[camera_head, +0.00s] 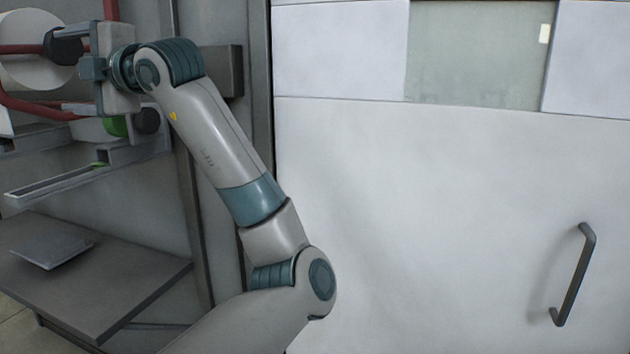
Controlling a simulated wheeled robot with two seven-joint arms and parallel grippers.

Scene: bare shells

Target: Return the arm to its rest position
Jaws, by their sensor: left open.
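My left arm (222,140) rises from the bottom of the head view, bends at the elbow, and reaches to the upper left. My left gripper (92,70) is at its end, in front of wall-mounted fittings with red tubes (30,48). It is open. Its fingers are hard to tell from the fittings behind, so I cannot tell whether it touches them. Nothing is clearly held in it. My right gripper is not in view.
A large white door (430,210) with a dark handle (574,275) fills the right. At the lower left is a grey table (110,290) with a flat plate (52,251). A narrow metal tray (60,185) juts out above it. A white roll (30,70) is at the upper left.

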